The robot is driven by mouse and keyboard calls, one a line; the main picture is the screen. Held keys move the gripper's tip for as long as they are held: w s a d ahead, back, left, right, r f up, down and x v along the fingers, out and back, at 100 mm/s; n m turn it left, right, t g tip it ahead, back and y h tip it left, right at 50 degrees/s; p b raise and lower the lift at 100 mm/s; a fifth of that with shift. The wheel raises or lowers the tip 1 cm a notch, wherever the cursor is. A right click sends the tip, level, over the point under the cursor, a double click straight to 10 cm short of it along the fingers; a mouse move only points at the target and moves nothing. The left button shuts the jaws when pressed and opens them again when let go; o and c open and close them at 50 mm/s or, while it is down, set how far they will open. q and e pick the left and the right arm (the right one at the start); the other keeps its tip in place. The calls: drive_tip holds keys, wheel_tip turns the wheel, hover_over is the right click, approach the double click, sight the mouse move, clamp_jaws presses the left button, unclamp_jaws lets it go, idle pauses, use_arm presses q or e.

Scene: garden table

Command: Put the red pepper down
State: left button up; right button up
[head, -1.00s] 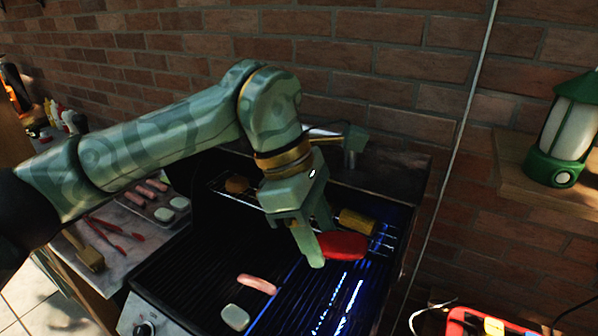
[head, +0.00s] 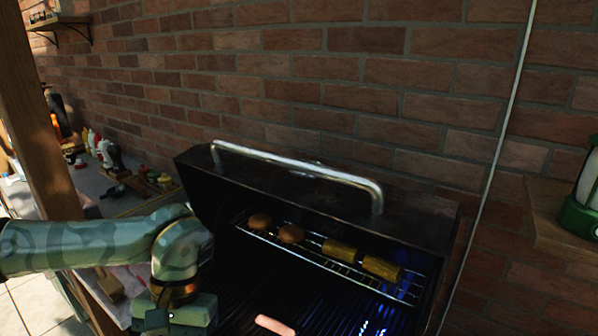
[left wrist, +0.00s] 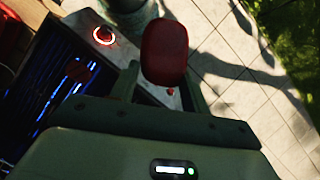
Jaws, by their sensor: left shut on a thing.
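The red pepper (left wrist: 165,48) is held between the two fingers of my left gripper (left wrist: 163,74) in the left wrist view. Below it in that view are the grill's front edge with a red-lit knob (left wrist: 104,35) and the pale paving. The pepper appears clear of both. In the head view only the body of my left gripper shows at the lower left, in front of the grill (head: 440,230). Its fingers and the pepper are cut off by the bottom edge. My right gripper is in neither view.
A raised rack (head: 330,262) in the grill holds two round brown items (head: 291,233) and two corn cobs (head: 382,268). A pink sausage (head: 275,325) lies on the lower grate. The open lid has a silver handle (head: 300,171). A side counter with bottles (head: 104,150) stands at left.

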use_arm(q)
drive_tip(key=a, duration=0.2)
drive_tip(key=shift+s+a+f+n, duration=0.1)
drive_tip(key=shift+a+f+n, duration=0.2)
drive_tip(key=shift+f+n, duration=0.1)
